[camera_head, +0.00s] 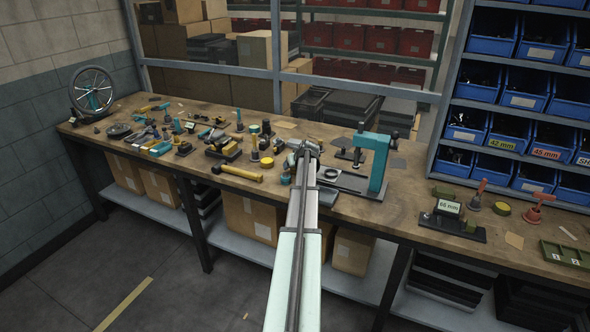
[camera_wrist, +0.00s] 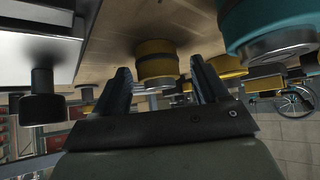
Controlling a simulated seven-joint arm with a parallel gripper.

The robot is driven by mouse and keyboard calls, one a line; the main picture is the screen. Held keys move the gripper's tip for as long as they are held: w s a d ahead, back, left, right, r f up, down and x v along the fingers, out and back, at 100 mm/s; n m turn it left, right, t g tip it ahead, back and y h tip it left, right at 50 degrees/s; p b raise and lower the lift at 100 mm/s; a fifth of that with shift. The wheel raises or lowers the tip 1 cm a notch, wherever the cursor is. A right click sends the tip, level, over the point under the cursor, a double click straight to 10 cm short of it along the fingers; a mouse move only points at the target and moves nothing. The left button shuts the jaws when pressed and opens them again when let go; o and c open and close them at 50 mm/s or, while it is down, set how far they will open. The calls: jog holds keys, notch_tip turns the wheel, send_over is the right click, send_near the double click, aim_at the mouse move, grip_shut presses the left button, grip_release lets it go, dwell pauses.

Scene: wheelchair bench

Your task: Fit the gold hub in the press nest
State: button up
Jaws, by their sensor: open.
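My gripper (camera_head: 306,148) is over the bench, just left of the teal press (camera_head: 377,160), partly hidden by my arm. In the wrist view, which looks upside down, my open fingers (camera_wrist: 163,86) point toward a gold, round part with a silver end (camera_wrist: 155,62), seen between them. It looks apart from the fingers; I cannot tell the distance. In the head view a gold round piece (camera_head: 267,162) sits left of the gripper; I cannot be sure it is the same part. A dark ring (camera_head: 332,173), apparently the press nest, lies on the press base.
A teal round part (camera_wrist: 265,30) is close beside the fingers. A yellow mallet (camera_head: 238,174) and several small parts crowd the bench to the left.

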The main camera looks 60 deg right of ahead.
jog(key=c, duration=1.2)
notch_tip(320, 180, up, 9)
jog(key=shift+f, duration=0.1)
jog(key=shift+s+d+r+m+g+h, duration=0.1)
jog(key=shift+s+r+m+g+h, duration=0.5)
jog(key=shift+s, duration=2.1)
jog(key=shift+s+d+r+m+g+h, duration=0.15)
jog(key=shift+s+m+g, duration=0.95)
jog(key=shift+s, duration=1.55)
jog(key=shift+s+r+m+g+h, duration=0.3)
jog(key=shift+s+m, duration=1)
jog(key=shift+s, duration=1.4)
